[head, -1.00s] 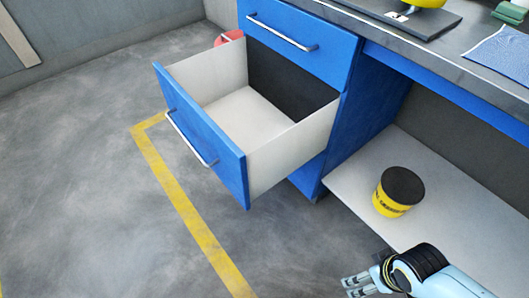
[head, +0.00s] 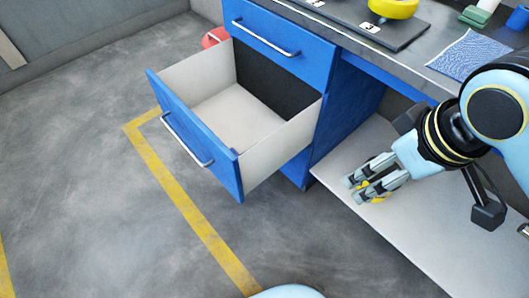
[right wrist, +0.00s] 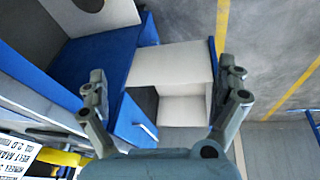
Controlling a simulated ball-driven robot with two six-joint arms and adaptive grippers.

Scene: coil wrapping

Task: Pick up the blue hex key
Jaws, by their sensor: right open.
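I cannot make out a blue hex key in either view. My right gripper (head: 356,190) is open and empty, its fingers pointing left above the lower shelf (head: 440,225). In the right wrist view its two fingers (right wrist: 162,82) stand wide apart with nothing between them. Beyond them is the pulled-out drawer (right wrist: 170,68), which also shows in the head view (head: 192,126). The visible part of the drawer's floor is bare. My left gripper is not in view.
The worktop holds a blue cloth-like mat (head: 468,55), a dark numbered board (head: 408,36) and a yellow round object (head: 393,8). A red object (head: 214,38) lies behind the drawer. The floor (head: 90,200) left of the drawer is clear.

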